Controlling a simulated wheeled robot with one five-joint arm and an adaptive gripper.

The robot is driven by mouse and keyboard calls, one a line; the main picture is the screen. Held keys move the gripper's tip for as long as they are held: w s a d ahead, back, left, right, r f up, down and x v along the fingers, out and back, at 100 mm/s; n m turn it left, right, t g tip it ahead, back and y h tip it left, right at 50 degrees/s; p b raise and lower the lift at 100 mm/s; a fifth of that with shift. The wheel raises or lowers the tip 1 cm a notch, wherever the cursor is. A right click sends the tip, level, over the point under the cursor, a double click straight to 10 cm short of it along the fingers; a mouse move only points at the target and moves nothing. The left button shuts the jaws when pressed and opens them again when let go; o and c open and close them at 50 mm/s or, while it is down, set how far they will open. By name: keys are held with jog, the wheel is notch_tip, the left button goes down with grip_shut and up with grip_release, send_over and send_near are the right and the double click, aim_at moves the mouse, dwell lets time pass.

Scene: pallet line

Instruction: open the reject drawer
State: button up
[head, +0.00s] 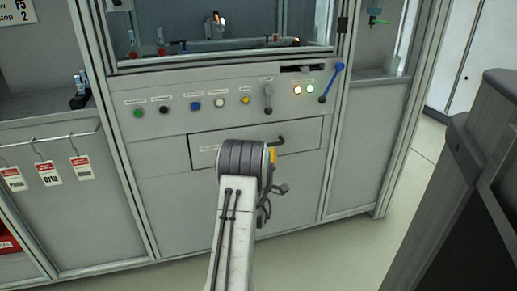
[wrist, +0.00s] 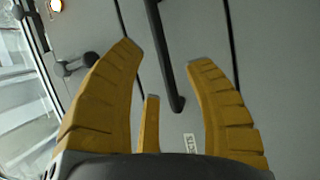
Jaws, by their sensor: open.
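The drawer (head: 303,138) is a flat grey front with a label, set in the machine cabinet below the button row. It looks shut, flush with the panel. Its dark bar handle (head: 277,142) shows just above my arm in the head view. My gripper (head: 272,196) is partly hidden behind my arm there. In the wrist view my gripper (wrist: 168,54) has its yellow fingers spread, and the dark handle (wrist: 163,52) lies in the gap between the fingertips. I cannot tell the depth between them, and no contact is visible. Part of the drawer front is hidden by my arm.
Tags (head: 45,175) hang at the left. A dark bin-like object (head: 490,150) stands at the right. Floor (head: 355,245) shows clear in front.

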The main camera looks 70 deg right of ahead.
aim_at(250, 126)
jog(key=shift+b+x, duration=0.55)
jog(key=shift+x, duration=2)
grip_shut()
